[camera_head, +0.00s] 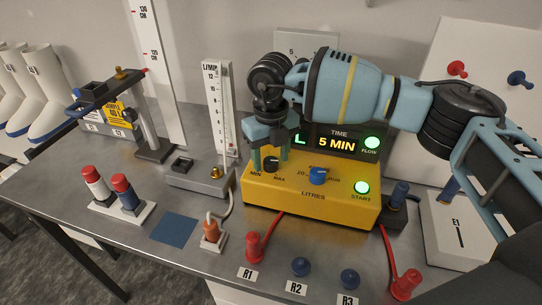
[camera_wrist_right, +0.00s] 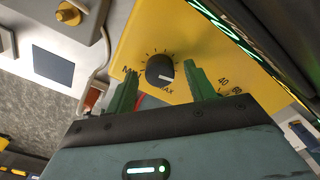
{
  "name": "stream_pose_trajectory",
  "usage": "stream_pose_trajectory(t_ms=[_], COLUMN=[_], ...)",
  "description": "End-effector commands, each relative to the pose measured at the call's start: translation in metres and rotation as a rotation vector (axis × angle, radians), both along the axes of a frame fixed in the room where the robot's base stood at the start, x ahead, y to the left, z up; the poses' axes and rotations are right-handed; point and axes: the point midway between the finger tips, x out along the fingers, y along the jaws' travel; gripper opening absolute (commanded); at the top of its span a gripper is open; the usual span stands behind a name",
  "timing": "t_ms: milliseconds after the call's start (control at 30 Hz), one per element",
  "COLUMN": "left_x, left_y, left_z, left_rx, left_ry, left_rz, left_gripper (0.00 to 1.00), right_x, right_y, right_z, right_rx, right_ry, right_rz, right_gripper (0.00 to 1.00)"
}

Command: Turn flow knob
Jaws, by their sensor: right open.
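The black flow knob (camera_head: 271,164) sits on the left part of the yellow box's front panel, between the MIN and MAX marks. It also shows in the right wrist view (camera_wrist_right: 159,70), its white pointer line lying on the MAX side. My right gripper (camera_head: 270,152) is open above the knob, its green fingers pointing down. In the right wrist view, the two fingers (camera_wrist_right: 162,88) stand apart on either side of the knob, with a visible gap to each. I cannot tell how far the tips are above the panel. My left gripper is not in view.
The yellow box (camera_head: 300,200) also bears a blue knob (camera_head: 317,177) and a lit green START button (camera_head: 362,187), close right of my gripper. A flowmeter (camera_head: 222,105) stands to the left. Red fittings (camera_head: 254,246) and tubes lie in front. A blue square (camera_head: 174,230) marks bare bench.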

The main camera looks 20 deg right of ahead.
Motion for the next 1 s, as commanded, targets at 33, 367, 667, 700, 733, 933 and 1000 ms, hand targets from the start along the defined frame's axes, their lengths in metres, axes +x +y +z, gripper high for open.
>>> stream_pose_trajectory(t_ms=[33,367,667,700,733,933,1000], left_x=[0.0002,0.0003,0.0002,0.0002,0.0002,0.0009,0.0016], left_y=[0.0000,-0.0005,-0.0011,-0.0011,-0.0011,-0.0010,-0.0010], left_z=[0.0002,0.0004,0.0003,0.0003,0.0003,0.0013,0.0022], left_rx=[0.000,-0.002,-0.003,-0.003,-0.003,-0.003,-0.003], left_ry=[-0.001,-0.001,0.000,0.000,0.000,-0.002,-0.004], left_rz=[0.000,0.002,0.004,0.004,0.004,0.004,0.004], left_gripper=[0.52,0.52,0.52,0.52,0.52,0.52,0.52], right_x=[-0.0002,-0.0001,0.0000,0.0000,0.0000,0.0000,0.0000], right_y=[-0.0002,-0.0001,0.0000,0.0000,0.0000,0.0000,0.0001], right_z=[-0.0027,-0.0050,-0.0047,-0.0047,-0.0047,-0.0044,-0.0041], right_rx=[0.000,0.000,0.000,0.000,0.000,0.000,0.000], right_ry=[0.001,0.000,0.000,0.000,0.000,0.000,-0.001], right_rz=[0.000,0.000,0.000,0.000,0.000,0.024,0.047], right_gripper=[0.54,0.51,0.12,0.09,0.09,0.09,0.09])
